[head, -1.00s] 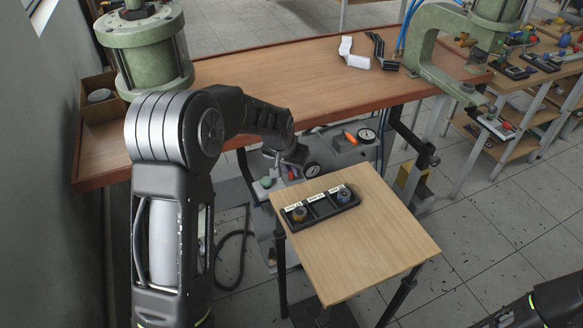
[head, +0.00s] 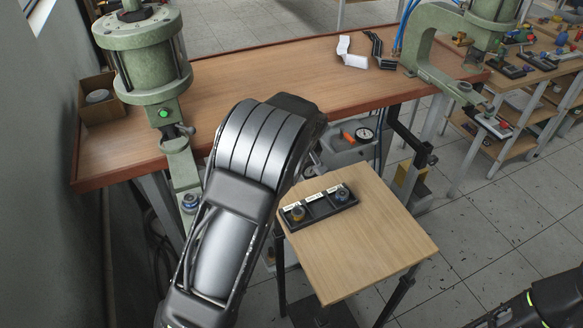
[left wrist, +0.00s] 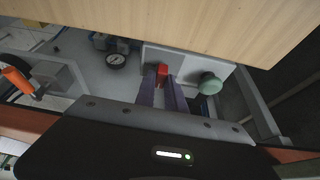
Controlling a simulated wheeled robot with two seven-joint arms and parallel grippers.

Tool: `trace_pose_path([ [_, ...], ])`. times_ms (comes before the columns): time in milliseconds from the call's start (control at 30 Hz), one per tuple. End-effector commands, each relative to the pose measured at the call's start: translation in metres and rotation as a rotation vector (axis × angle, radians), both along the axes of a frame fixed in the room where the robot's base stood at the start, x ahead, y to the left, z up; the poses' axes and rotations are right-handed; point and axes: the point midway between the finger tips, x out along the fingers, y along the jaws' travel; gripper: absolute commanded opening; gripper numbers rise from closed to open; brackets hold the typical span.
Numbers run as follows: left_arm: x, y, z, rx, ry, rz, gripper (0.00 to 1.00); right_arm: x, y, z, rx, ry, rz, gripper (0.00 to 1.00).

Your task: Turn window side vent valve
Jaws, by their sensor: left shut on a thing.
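A small red valve handle (left wrist: 162,74) stands on a light box under the bench in the left wrist view. My left gripper (left wrist: 164,84) has its two purple fingers on either side of this handle and is shut on it. A round green knob (left wrist: 210,83) sits to the right of the handle on the same box. In the head view my left arm hides the left gripper, the handle and the knob. Only part of my right arm shows at the bottom right of the head view; its gripper cannot be seen.
A small wooden table (head: 365,245) holds a black tray (head: 318,213) with two fittings. A pressure gauge (left wrist: 116,61) and an orange handle (left wrist: 17,80) are left of the red handle. Green presses (head: 145,60) stand on the bench (head: 285,75).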

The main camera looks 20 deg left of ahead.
Motion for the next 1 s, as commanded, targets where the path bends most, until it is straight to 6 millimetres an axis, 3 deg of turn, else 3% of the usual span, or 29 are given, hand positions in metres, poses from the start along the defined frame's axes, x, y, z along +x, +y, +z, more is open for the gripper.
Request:
trace_pose_path([
  [567,-0.0006,-0.0005,-0.0011,-0.002,0.002,0.045,0.00,0.0000,0.0000,-0.0002,0.000,0.000,0.000,0.36],
  [600,-0.0007,-0.0005,-0.0011,-0.002,0.002,0.045,0.18,0.0000,0.0000,-0.0002,0.000,0.000,0.000,0.36],
  [833,-0.0003,-0.0005,-0.0008,-0.002,0.001,0.043,0.36,0.0000,-0.0001,-0.0001,0.000,0.000,0.000,0.36],
  [1000,-0.0001,-0.0003,-0.0006,-0.002,0.001,0.042,0.36,0.0000,-0.0001,-0.0001,0.000,0.000,0.000,0.36],
])
